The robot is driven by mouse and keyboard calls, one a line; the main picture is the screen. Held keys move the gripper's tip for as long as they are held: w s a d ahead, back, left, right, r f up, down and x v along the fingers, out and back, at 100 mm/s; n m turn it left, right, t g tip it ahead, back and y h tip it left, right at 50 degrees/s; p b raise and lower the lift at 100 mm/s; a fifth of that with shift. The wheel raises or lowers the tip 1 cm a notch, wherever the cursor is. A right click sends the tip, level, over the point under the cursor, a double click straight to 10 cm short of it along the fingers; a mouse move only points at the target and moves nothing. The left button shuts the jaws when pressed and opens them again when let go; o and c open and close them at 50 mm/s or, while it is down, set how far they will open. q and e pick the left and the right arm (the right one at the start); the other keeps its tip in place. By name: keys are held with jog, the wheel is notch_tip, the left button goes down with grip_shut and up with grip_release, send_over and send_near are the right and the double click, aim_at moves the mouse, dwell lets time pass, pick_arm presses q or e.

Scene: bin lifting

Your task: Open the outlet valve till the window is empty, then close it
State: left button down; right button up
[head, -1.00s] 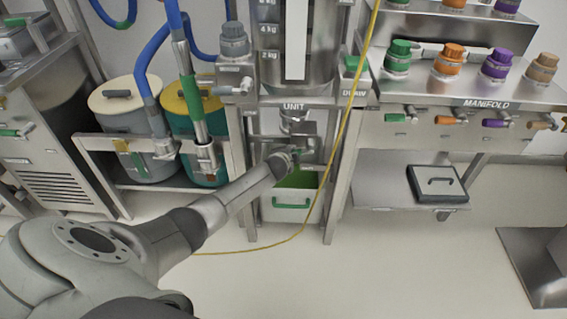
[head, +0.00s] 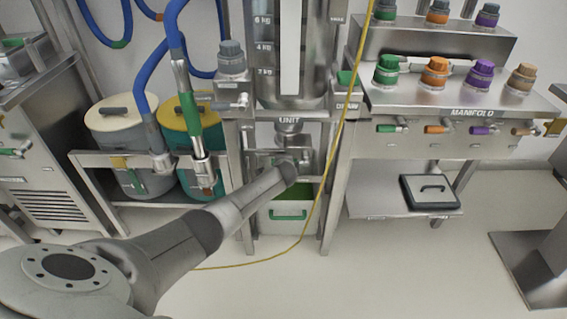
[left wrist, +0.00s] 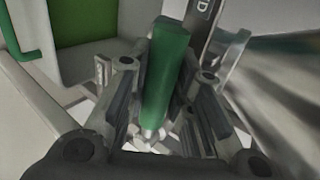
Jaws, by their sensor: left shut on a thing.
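The hopper marked UNIT (head: 289,101) stands in a steel frame. Its tall window (head: 291,50), with kg marks beside it, looks evenly pale; I cannot make out a fill level. In the left wrist view the green outlet valve handle (left wrist: 167,60) stands between the fingers of my left gripper (left wrist: 166,82), which is shut on it. In the head view my left wrist hides the handle and most of the valve below the outlet. A white bin with a green handle (head: 272,228) sits under the outlet. My right gripper is not in view.
The yellow cable (head: 326,190) hangs in front of the frame, right of my wrist. The manifold (head: 480,110) with coloured caps and levers stands right, above a shelf with a dark-rimmed lid (head: 430,192). Two lidded drums (head: 127,140) and blue hoses stand left.

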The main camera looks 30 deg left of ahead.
pick_arm(q)
jog(key=c, duration=1.3)
grip_release()
jog(key=shift+r, duration=0.1)
jog(key=shift+v, duration=5.95)
